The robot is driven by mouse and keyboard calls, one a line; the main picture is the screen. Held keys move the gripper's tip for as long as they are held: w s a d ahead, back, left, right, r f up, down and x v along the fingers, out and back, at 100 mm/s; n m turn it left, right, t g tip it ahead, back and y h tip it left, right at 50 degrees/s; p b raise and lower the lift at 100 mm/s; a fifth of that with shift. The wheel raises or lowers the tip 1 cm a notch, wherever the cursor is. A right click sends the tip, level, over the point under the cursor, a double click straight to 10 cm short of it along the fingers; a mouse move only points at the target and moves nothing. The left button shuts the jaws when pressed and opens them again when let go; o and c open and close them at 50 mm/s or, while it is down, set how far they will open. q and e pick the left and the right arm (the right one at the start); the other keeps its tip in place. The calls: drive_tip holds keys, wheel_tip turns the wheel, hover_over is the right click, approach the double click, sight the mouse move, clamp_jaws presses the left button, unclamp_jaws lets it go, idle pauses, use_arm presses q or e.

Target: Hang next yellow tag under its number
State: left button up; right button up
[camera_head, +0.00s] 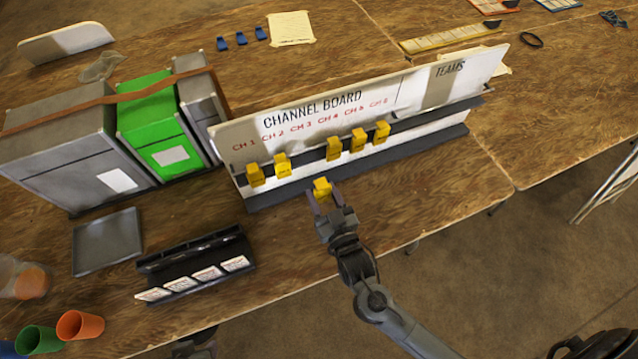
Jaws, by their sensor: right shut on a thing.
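The white channel board (412,97) stands on the wooden table, with red labels CH 1 to CH 6 above a dark rail. Yellow tags hang below CH 1 (255,175), CH 2 (283,166), CH 4 (334,149), CH 5 (358,141) and CH 6 (382,132). The place under CH 3 is bare. My right gripper (322,193) is shut on another yellow tag (321,186), held in front of the board below that gap. The number on the held tag is too small to read. My left gripper's fingers are not visible.
Grey and green boxes (160,125) bound by a brown strap stand left of the board. A dark rack with white cards (195,262) and a grey tray (108,241) lie in front. Table right of the gripper is clear.

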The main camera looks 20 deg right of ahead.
drive_tip(key=shift+s+a+f, duration=0.25)
drive_tip(key=shift+s+f, duration=0.15)
drive_tip(key=shift+f, duration=0.15)
drive_tip(key=shift+s+d+f, duration=0.15)
drive_tip(key=shift+d, duration=0.25)
drive_tip(key=shift+s+d+f, duration=0.1)
drive_tip(key=shift+d, duration=0.25)
drive_tip(key=shift+w+d, duration=0.1)
drive_tip(key=shift+w, duration=0.05)
drive_tip(key=shift+w+a+b, duration=0.3)
drive_tip(key=shift+w+b, duration=0.15)
drive_tip(key=shift+w, duration=0.1)
drive_tip(key=shift+w+f, duration=0.1)
drive_tip(key=shift+w, duration=0.15)
drive_tip(key=shift+w+d+b, duration=0.15)
drive_tip(key=shift+w+b, duration=0.3)
drive_tip(key=shift+w, duration=0.1)
drive_tip(key=shift+w+d+b, duration=0.2)
drive_tip(key=shift+w+b, duration=3.25)
drive_tip(key=shift+w, duration=1.95)
drive_tip(key=shift+f, duration=0.5)
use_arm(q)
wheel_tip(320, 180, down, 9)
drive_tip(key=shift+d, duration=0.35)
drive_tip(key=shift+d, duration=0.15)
